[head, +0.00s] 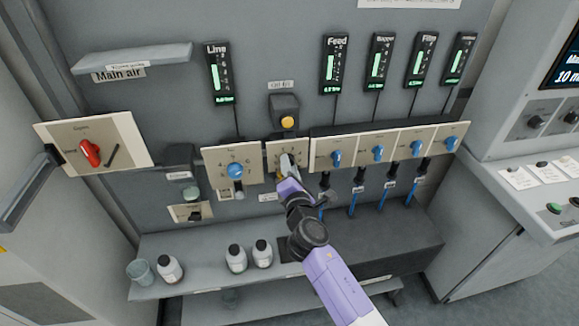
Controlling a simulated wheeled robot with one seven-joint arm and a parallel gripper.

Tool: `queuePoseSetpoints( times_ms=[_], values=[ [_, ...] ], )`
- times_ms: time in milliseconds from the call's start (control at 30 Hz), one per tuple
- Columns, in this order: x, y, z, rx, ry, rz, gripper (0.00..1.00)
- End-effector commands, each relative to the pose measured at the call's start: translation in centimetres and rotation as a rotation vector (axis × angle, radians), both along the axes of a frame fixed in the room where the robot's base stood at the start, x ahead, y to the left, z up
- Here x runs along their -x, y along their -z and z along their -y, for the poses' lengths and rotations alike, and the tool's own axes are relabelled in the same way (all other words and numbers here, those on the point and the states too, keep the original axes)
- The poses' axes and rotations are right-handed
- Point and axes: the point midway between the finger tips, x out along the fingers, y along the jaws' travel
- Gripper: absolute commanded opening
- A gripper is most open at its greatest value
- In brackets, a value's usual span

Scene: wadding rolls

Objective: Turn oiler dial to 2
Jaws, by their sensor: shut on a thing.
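A small beige plate (274,149) with printed marks sits in the middle of the wall panel, below a dark block with a yellow dome (287,122). The oiler dial appears to be on this plate, but its label is too small to read surely. My gripper (286,167) is at the plate's front, shut on the dial there. The gripper covers the dial, so its pointer and setting cannot be seen. My arm reaches up to it from the lower right.
A blue knob (235,170) on a plate is close on the left. Several blue valve knobs (336,158) run to the right. A red handle (90,153) is far left. Bottles (236,259) stand on the shelf (205,276) below. Gauges (335,64) hang above.

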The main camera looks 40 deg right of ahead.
Motion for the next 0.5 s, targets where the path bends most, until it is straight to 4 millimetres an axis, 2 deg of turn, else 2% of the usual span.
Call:
queuePoseSetpoints(
  times_ms=[100,133,233,500],
  values=[
    [-0.06,0.14,-0.17,-0.002,-0.003,-0.001,0.00],
    [-0.06,0.14,-0.17,-0.002,-0.003,-0.001,0.30],
    [-0.04,0.12,-0.13,-0.002,-0.002,-0.001,0.49],
    [-0.01,0.05,-0.05,-0.001,-0.001,0.000,0.50]
  ],
)
